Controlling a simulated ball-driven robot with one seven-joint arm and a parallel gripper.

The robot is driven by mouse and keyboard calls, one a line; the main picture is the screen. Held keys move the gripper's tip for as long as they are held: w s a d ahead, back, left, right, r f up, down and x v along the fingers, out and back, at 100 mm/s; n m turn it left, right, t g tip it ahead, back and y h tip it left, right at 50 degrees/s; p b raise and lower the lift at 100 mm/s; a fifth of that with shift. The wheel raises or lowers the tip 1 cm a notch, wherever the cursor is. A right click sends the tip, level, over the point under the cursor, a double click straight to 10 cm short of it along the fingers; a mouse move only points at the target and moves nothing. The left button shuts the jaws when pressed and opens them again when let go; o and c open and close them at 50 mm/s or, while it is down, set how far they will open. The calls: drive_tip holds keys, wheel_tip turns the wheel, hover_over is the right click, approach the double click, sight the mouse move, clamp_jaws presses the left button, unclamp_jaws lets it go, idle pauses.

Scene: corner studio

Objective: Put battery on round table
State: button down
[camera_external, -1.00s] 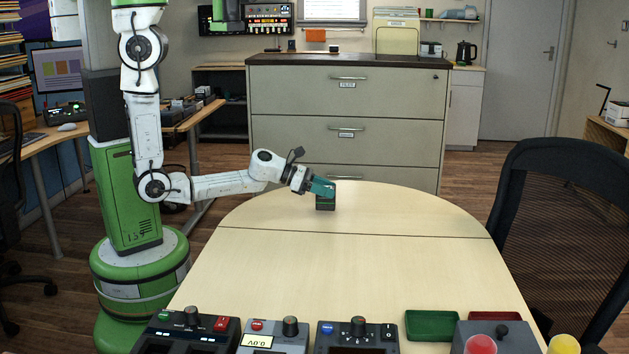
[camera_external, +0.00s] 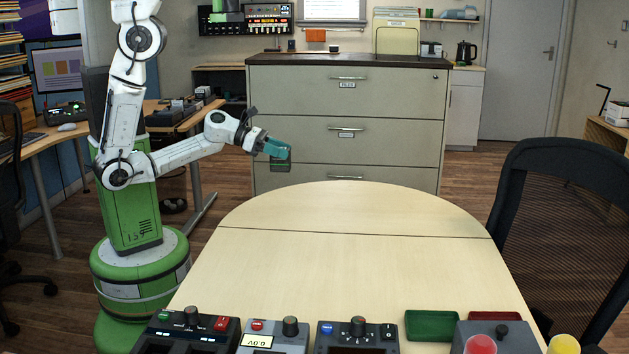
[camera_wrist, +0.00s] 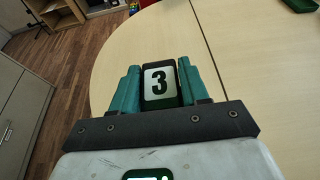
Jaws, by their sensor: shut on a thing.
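The battery, a small dark block (camera_external: 280,166), is held in the air between the teal fingers of my gripper (camera_external: 279,151). The round table (camera_external: 370,250) is pale wood with a rounded far end. In the external view the battery appears beyond that end, to its left, in front of the drawer cabinet. The table top (camera_wrist: 240,50) fills the right of the wrist view.
Several control boxes (camera_external: 357,336) line the table's near edge, with a green tray (camera_external: 432,325) and a red tray (camera_external: 494,316). The grey drawer cabinet (camera_external: 400,105) stands behind the table. A dark chair (camera_external: 560,220) is at the right. The table's middle and far end are clear.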

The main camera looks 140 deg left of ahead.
drive_tip(key=w+d+f+m+t+h, duration=0.1)
drive_tip(key=w+d+f+m+h, duration=0.1)
drive_tip(key=w+d, duration=0.4)
drive_tip(key=w+d+f+m+t+h, duration=0.1)
drive_tip(key=w+d+f, duration=0.3)
drive_tip(key=w, duration=1)
drive_tip(key=w+d+f+m+t+h, duration=0.1)
drive_tip(key=w+d+f+m+h, duration=0.2)
drive_tip(key=w+d, duration=0.7)
drive_tip(key=shift+w+f+t, duration=0.35)
drive_tip(key=shift+f+t, duration=0.05)
drive_tip(key=shift+f, duration=0.05)
drive_tip(key=w+d+m+h, duration=0.1)
drive_tip(key=w+d, duration=0.1)
drive_tip(key=d, duration=0.3)
drive_tip(key=w+d+m+h, duration=0.1)
drive_tip(key=w+d, duration=0.1)
drive_tip(key=d, duration=0.3)
drive_tip(key=w+d+f+m+h, duration=0.1)
drive_tip(key=w+d, duration=0.2)
drive_tip(key=d, duration=0.2)
drive_tip(key=shift+d+h, duration=0.2)
drive_tip(key=shift+h, duration=0.2)
